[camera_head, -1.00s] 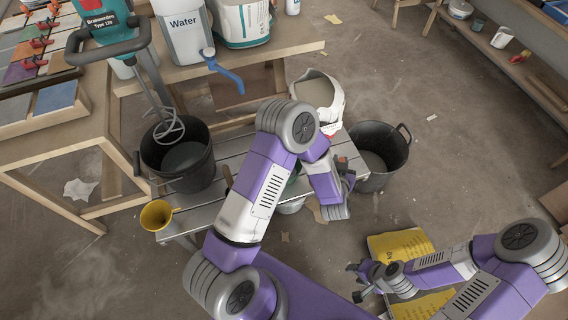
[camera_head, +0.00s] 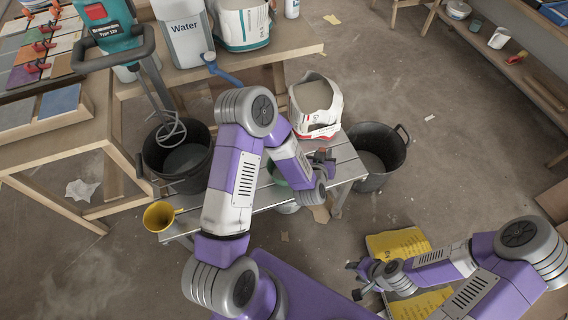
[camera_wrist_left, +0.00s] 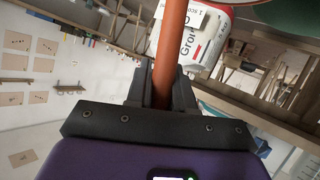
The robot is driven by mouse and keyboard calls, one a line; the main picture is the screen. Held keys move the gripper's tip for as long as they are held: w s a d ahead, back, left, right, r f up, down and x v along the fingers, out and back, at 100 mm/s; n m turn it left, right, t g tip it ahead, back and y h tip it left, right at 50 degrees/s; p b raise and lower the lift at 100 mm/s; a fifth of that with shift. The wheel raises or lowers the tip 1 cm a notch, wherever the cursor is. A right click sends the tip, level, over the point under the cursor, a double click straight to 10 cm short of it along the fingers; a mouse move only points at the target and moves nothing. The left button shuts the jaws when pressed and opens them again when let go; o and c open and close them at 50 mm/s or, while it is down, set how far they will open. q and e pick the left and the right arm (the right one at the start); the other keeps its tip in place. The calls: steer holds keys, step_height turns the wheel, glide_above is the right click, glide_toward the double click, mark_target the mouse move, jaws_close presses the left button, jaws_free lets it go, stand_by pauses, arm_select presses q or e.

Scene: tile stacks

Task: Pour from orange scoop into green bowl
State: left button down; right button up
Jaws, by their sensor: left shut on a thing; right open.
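My left gripper (camera_head: 325,160) is shut on the orange scoop's handle (camera_wrist_left: 166,50), which runs up between its jaws in the left wrist view. The scoop's bowl end is not clearly visible, so I cannot tell what is in it. The green bowl (camera_head: 279,174) stands on the slatted bench, mostly hidden behind my left arm; the gripper is just to its right and above the bench. A dark green surface in the left wrist view's top right corner may be this bowl. My right gripper (camera_head: 362,280) is open and empty at the lower right, well away from the bench.
The slatted bench (camera_head: 345,165) has black buckets (camera_head: 200,176) (camera_head: 396,140) at both ends. An open white-and-red bag (camera_head: 316,105) stands close behind my left gripper. A yellow funnel-like cup (camera_head: 160,215) sits at the bench's left end. Yellow bags (camera_head: 400,243) lie near my right gripper.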

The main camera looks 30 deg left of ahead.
arm_select(q)
steer(key=a+r+n+h+p, duration=0.2)
steer(key=a+r+p, duration=0.2)
steer(key=a, duration=0.3)
steer(key=shift+s+a+n+p, duration=0.25)
steer(key=shift+a+n+p, duration=0.05)
steer(key=shift+a, duration=0.1)
stand_by(1.6)
steer(key=shift+a, duration=0.2)
steer(key=shift+a, duration=0.25)
steer(key=shift+s+a+r+n+h+p, duration=0.1)
steer(key=shift+a+n+h+p, duration=0.55)
steer(key=shift+a, duration=0.5)
steer(key=shift+s+a+f+n+t+h+b, duration=0.1)
steer(key=shift+a+f+n+t+h+b, duration=0.25)
steer(key=shift+a+f+n+b, duration=0.4)
stand_by(0.6)
steer(key=shift+a+f+n+h, duration=0.2)
steer(key=shift+a, duration=0.4)
steer(key=shift+a+f+n+h, duration=0.15)
steer(key=shift+a+n+h, duration=0.05)
steer(key=shift+a, duration=0.35)
